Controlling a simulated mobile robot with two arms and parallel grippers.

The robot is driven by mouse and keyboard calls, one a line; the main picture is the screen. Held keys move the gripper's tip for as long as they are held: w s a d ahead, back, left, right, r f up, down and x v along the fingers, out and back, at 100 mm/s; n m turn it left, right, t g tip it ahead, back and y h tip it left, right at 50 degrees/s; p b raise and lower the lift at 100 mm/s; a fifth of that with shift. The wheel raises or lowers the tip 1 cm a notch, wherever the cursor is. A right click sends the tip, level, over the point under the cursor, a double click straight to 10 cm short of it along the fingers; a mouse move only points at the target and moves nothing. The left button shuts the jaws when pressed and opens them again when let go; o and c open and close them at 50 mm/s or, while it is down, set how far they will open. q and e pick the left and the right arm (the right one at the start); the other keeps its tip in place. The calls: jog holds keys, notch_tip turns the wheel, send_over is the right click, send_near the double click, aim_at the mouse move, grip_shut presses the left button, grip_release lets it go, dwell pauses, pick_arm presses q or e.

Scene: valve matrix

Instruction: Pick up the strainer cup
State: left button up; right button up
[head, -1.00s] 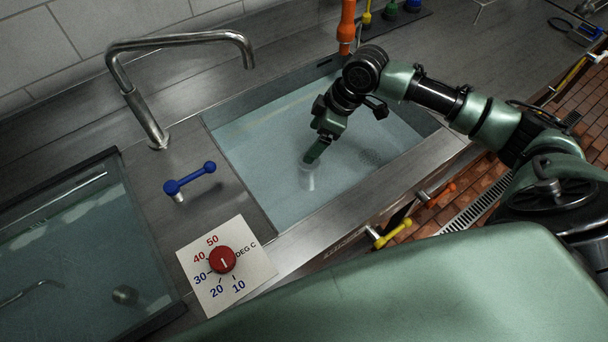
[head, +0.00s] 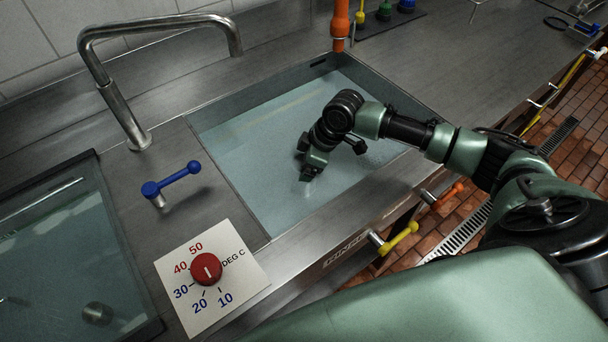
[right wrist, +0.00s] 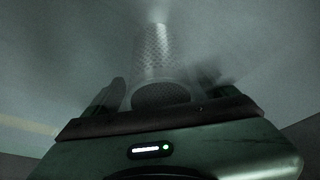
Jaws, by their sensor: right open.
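The strainer cup (right wrist: 153,50) is a pale perforated cylinder with a dark round mouth in the right wrist view. It lies straight ahead of my right gripper (right wrist: 160,92), between the lines of its two blurred fingers. The gripper is open, and I see no contact with the cup. In the head view my right gripper (head: 309,174) reaches down into the middle sink basin, its fingers low at the water. The cup is hidden or too faint there to make out. My left gripper is not in view.
The basin's steel front rim (head: 345,208) runs beneath my right arm. A blue lever (head: 172,180), a red temperature dial (head: 206,268) and a curved faucet (head: 135,135) stand to the left. An orange upright fitting (head: 340,22) stands behind the basin. Yellow (head: 398,239) and orange handles project in front.

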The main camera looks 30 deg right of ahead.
jog(key=shift+w+a+f, duration=0.2)
jog(key=shift+f, duration=0.4)
jog(key=c, duration=1.4)
jog(key=shift+c, duration=1)
jog(key=shift+r, duration=0.1)
